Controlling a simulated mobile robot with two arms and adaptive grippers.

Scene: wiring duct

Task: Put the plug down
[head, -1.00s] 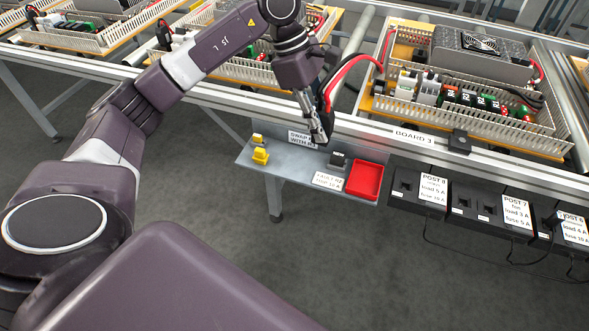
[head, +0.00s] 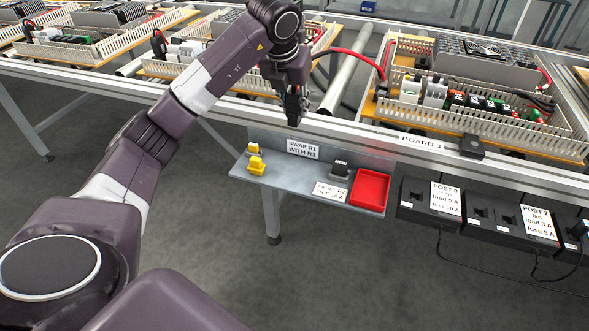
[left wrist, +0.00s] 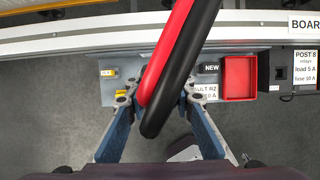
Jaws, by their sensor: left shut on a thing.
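My left gripper (head: 293,118) is at the aluminium rail, above and slightly left of the "SWAP R1 WITH R3" label. It is shut, with a thick red cable (head: 350,53) and a black cable running from it to the board on the right. My right gripper is not in view.
Below is a grey shelf (head: 290,186) with yellow pieces (head: 256,164), a black piece marked NEW (head: 340,168) and a red tray (head: 370,187). Black post boxes (head: 417,194) hang right of it. Boards in white ducts (head: 470,108) stand beyond the rail.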

